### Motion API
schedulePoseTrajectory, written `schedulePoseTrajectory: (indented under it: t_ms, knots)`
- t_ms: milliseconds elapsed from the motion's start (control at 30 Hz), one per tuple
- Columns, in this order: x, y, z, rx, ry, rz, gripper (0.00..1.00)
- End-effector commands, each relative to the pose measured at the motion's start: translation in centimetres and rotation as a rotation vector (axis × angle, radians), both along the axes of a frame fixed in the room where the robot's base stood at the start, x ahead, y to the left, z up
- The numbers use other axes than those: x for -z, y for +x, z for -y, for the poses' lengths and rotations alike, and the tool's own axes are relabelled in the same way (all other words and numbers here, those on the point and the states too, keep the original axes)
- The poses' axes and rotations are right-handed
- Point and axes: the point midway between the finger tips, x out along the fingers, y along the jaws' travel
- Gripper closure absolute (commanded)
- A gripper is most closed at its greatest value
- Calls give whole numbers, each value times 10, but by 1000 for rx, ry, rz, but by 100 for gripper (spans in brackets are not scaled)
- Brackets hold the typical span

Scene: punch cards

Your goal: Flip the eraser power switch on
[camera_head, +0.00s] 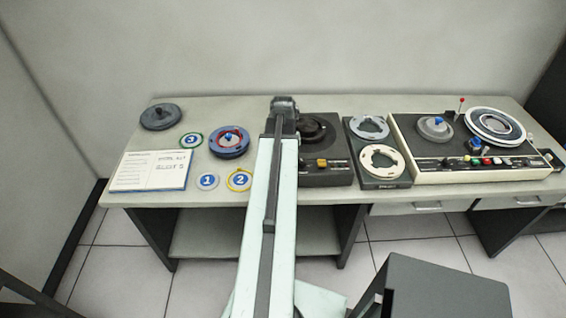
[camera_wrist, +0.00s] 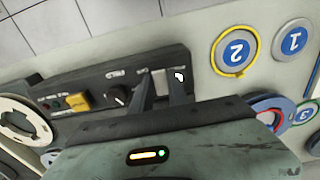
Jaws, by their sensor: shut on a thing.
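The eraser is a dark box with a round top, and in the head view (camera_head: 335,172) it stands on the desk just right of my arm. In the wrist view its front panel (camera_wrist: 100,78) carries an orange button (camera_wrist: 77,101) and a black knob (camera_wrist: 118,95). My gripper (camera_wrist: 162,82) is at the panel's right end in the wrist view, its two fingers close around a pale grey switch (camera_wrist: 159,76). The gripper is shut on this switch, partly covered by the fingers. Whether it is on or off cannot be told. In the head view my arm hides the gripper.
Right of the eraser stand a two-reel unit (camera_head: 380,184) and a tape deck (camera_head: 440,175). A dark chair (camera_head: 440,290) stands in front.

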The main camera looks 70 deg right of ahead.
Motion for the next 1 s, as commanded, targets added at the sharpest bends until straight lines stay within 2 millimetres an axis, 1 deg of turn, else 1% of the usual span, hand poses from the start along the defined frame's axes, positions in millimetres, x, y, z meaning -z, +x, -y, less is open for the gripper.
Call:
schedulePoseTrajectory:
  t_ms: [67, 233, 567, 600, 633, 667, 1000]
  knots:
    - [1, -2, -6, 0, -45, 19, 100]
    - [3, -2, -7, 0, -138, 57, 100]
    - [2, -1, -5, -1, -156, 64, 100]
    - [2, -1, -5, -1, -156, 64, 72]
    - [2, -1, -5, -1, -156, 64, 63]
    - [2, -1, -5, -1, -156, 64, 58]
    - [0, -1, -5, -1, -156, 63, 58]
